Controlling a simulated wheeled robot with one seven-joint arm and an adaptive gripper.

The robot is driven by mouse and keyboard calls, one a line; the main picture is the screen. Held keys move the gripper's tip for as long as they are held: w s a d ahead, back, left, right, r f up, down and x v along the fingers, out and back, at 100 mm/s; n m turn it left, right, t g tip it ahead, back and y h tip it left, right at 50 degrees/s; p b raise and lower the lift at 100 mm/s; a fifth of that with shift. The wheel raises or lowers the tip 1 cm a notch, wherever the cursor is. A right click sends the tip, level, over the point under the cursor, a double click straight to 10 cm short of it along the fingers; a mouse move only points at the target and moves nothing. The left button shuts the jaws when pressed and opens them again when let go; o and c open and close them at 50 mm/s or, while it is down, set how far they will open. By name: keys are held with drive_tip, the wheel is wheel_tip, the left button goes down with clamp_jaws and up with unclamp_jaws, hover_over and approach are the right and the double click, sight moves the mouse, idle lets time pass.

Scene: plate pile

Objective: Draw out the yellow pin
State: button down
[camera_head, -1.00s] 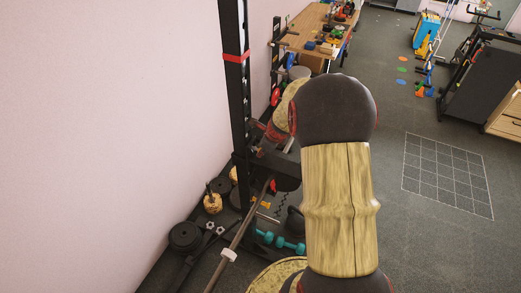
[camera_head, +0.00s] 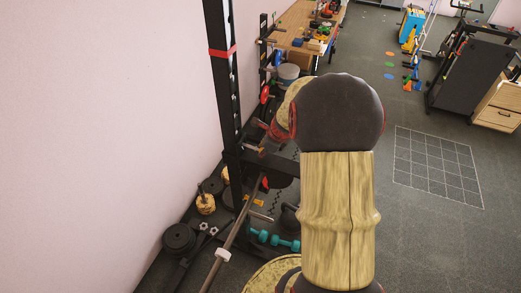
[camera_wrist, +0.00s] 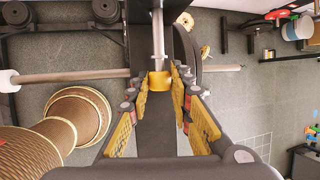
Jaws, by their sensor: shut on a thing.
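The yellow pin (camera_wrist: 159,81) shows in the wrist view as a yellow head on a silver shaft. The shaft runs up the picture toward a black part of the rack; I cannot tell how much of it sits inside. My gripper (camera_wrist: 161,84) is shut on the yellow head, with a finger on each side. In the head view my arm covers most of the gripper, and the pin cannot be made out there. The black rack upright (camera_head: 220,90) with a red band stands left of my arm.
A long bar (camera_head: 232,235) with a white collar slopes beside the rack. Weight plates (camera_head: 179,239) and teal dumbbells (camera_head: 275,240) lie on the floor by the wall. A wooden table (camera_head: 305,38) stands behind. Open floor (camera_head: 405,215) lies to the right.

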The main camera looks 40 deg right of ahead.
drive_tip(key=shift+s+d+b, duration=0.2)
drive_tip(key=shift+s+d, duration=0.05)
drive_tip(key=shift+s, duration=0.4)
drive_tip(key=shift+s+d+b, duration=0.2)
drive_tip(key=shift+s+d, duration=0.1)
drive_tip(key=shift+s, duration=0.3)
drive_tip(key=shift+s+d+b, duration=0.2)
drive_tip(key=shift+s+d, duration=0.05)
drive_tip(key=shift+s, duration=0.4)
